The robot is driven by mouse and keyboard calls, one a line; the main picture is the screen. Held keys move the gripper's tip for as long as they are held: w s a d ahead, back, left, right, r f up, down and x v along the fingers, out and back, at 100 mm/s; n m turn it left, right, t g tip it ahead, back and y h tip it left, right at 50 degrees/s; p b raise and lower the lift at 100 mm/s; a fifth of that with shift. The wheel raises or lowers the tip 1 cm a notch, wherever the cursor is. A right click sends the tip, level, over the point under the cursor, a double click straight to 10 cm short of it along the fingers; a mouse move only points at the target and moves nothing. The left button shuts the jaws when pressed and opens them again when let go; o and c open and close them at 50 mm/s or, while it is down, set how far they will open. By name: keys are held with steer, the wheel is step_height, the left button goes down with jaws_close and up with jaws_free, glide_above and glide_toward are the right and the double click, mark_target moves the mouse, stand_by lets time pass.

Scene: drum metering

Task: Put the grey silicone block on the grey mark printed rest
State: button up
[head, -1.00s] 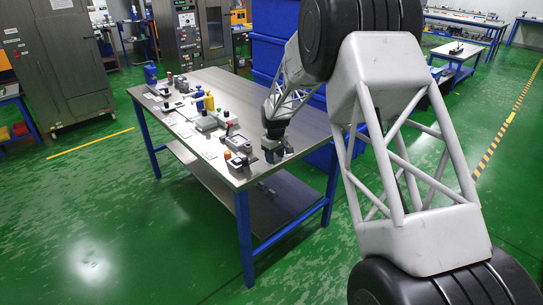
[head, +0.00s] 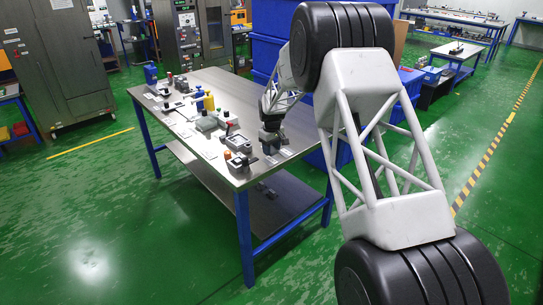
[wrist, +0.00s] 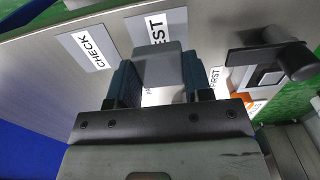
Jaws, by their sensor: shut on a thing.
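The grey silicone block (wrist: 160,68) is between the two dark fingers of my gripper (wrist: 160,82) in the wrist view. My gripper is shut on it. In the head view my gripper (head: 270,143) is over the near right part of the metal table, where the block is too small to make out. The gap between block and table is unclear.
A "CHECK" label (wrist: 86,50) lies left of the block. A "FIRST" label (wrist: 217,80) and a dark-handled fixture (wrist: 270,62) are at the right. In the head view, several fixtures and bottles line the metal table (head: 238,90), left of my gripper.

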mark_target(272, 149)
steer(key=shift+f, duration=1.75)
steer(key=shift+f, duration=0.2)
steer(key=o, duration=0.9)
steer(key=shift+r, duration=0.1)
step_height(272, 149, up, 12)
steer(key=shift+r, duration=0.1)
